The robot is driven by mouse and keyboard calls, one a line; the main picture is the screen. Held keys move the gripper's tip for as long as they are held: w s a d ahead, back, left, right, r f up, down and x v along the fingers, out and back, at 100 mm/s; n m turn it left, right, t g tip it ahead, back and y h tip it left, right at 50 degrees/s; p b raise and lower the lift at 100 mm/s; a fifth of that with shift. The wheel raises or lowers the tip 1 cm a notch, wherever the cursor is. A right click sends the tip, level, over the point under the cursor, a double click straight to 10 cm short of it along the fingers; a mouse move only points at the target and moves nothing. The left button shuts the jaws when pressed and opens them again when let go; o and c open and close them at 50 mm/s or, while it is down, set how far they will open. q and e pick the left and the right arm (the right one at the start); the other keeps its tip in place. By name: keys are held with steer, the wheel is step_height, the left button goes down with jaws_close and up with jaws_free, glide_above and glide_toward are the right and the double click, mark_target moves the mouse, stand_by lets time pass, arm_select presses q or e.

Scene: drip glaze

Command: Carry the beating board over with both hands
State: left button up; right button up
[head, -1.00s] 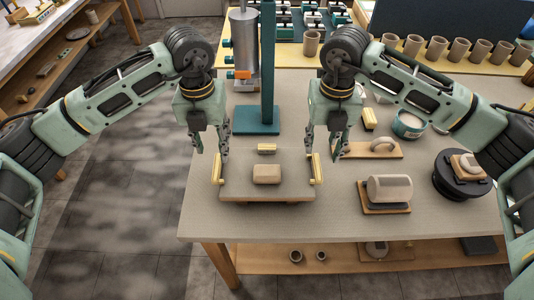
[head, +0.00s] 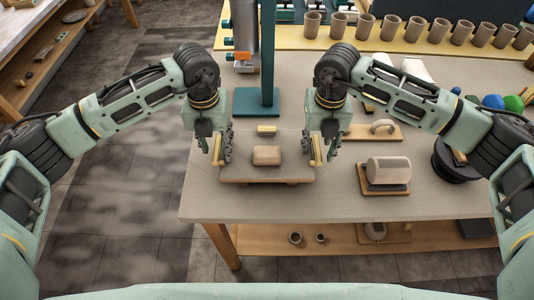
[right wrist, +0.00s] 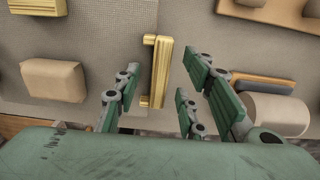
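The beating board (head: 267,174) lies flat near the front edge of the table, with a clay block (head: 267,155) and a small brass-coloured piece (head: 267,130) on it. A brass handle stands at each side. My left gripper (head: 217,147) is at the left handle (head: 217,151), its fingers apart on either side. My right gripper (head: 322,147) is at the right handle (head: 317,150). In the right wrist view its fingers are open, with the right handle (right wrist: 161,70) between them and gaps visible. The lower part of each handle is partly hidden by fingers in the head view.
A teal post on a base (head: 256,103) stands behind the board. A clay cylinder (head: 388,170) on a small board and a wooden float (head: 372,132) lie to the right. Several cups (head: 387,28) line the back. The table's front edge is close before the board.

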arm_select(q)
steer(key=shift+f, duration=0.15)
arm_select(e)
steer(key=shift+f, duration=0.2)
arm_select(q)
jaws_close()
arm_select(e)
jaws_close()
steer(key=shift+r, duration=0.1)
